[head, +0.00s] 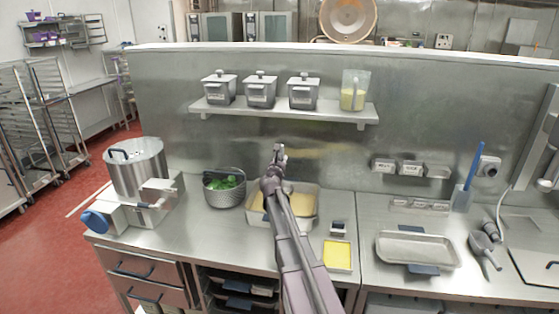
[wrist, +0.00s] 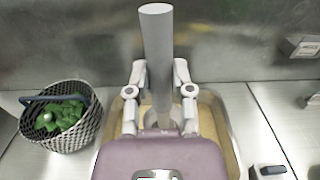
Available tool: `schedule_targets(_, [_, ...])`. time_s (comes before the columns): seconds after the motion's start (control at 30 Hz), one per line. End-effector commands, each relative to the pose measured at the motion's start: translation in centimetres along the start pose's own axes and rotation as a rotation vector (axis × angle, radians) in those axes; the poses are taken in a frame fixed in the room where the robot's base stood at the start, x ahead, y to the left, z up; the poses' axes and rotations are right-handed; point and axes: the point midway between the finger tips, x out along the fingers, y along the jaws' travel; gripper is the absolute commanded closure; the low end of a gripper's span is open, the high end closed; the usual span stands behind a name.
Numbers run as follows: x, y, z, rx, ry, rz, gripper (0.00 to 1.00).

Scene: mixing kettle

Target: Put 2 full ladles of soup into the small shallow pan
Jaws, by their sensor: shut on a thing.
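My gripper (head: 278,156) is raised above the counter, over a rectangular metal pan (head: 313,221) holding something yellowish-tan. In the wrist view, my gripper (wrist: 160,92) is shut on an upright grey rod (wrist: 157,45), which looks like a handle. The tan-filled pan also shows in the wrist view (wrist: 229,130), below the gripper. A large metal pot (head: 137,176) stands at the left; its contents are hidden. A small shallow rectangle with yellow (head: 338,255) lies right of the arm.
A dark basket (head: 224,195) with green leaves stands left of the tan-filled pan. An empty shallow tray (head: 417,249) lies on the right counter. A wall shelf (head: 285,115) with lidded containers and a jug is behind my gripper. The front-left counter is clear.

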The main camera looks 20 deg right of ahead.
Motion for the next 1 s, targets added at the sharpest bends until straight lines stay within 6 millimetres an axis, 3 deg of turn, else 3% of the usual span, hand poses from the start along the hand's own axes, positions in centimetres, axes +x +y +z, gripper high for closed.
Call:
schedule_targets(0.03, [0.0,0.0,-1.0,0.000,0.000,0.000,1.00])
schedule_targets(0.7, [-0.1,0.1,-7.4,0.000,0.000,0.002,1.00])
schedule_targets(1.0, [-0.1,0.2,-9.1,0.000,0.000,0.002,1.00])
